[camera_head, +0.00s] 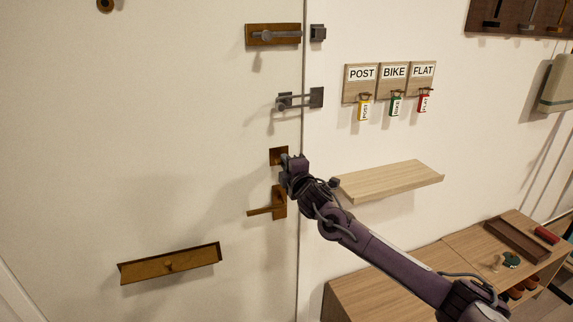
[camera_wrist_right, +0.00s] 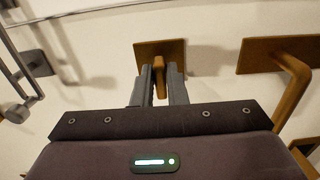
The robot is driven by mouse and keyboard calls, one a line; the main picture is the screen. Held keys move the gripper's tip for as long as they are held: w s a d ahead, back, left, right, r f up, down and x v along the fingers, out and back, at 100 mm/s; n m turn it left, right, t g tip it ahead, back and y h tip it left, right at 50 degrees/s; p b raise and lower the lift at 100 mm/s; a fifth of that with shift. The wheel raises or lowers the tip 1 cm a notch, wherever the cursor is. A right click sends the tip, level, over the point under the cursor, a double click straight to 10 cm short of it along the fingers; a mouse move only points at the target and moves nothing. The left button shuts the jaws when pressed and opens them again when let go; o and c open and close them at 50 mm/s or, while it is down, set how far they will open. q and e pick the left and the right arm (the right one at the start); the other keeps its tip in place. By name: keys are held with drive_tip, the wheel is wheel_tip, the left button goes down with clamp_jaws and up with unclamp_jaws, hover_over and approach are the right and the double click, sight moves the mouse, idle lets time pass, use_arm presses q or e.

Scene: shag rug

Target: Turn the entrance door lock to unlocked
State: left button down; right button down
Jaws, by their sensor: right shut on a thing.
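The entrance door (camera_head: 200,120) is cream and stands closed in the head view. Its lock is a small brown square plate (camera_head: 276,156) above the brown door handle (camera_head: 279,203). My right gripper (camera_head: 287,163) is at the lock plate, coming in from the right. In the right wrist view the lock plate (camera_wrist_right: 150,50) is straight ahead, and my right gripper (camera_wrist_right: 160,82) is shut on the brown thumb turn (camera_wrist_right: 175,78) between its two grey fingers. The gripper hides part of the lock in the head view. My left gripper is not in view.
Above the lock are a door guard (camera_head: 300,100) and a sliding bolt (camera_head: 272,35). The handle (camera_wrist_right: 290,75) sits close beside the gripper in the wrist view. A wooden shelf (camera_head: 390,181), labelled key hooks (camera_head: 394,72) and a low cabinet (camera_head: 400,270) are to the right. A letter flap (camera_head: 170,264) is below.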

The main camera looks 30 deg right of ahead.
drive_tip(key=c, duration=1.5)
unclamp_jaws()
drive_tip(key=b+v, duration=0.2)
drive_tip(key=v, duration=0.5)
drive_tip(key=shift+s+a, duration=0.15)
drive_tip(key=shift+s, duration=0.25)
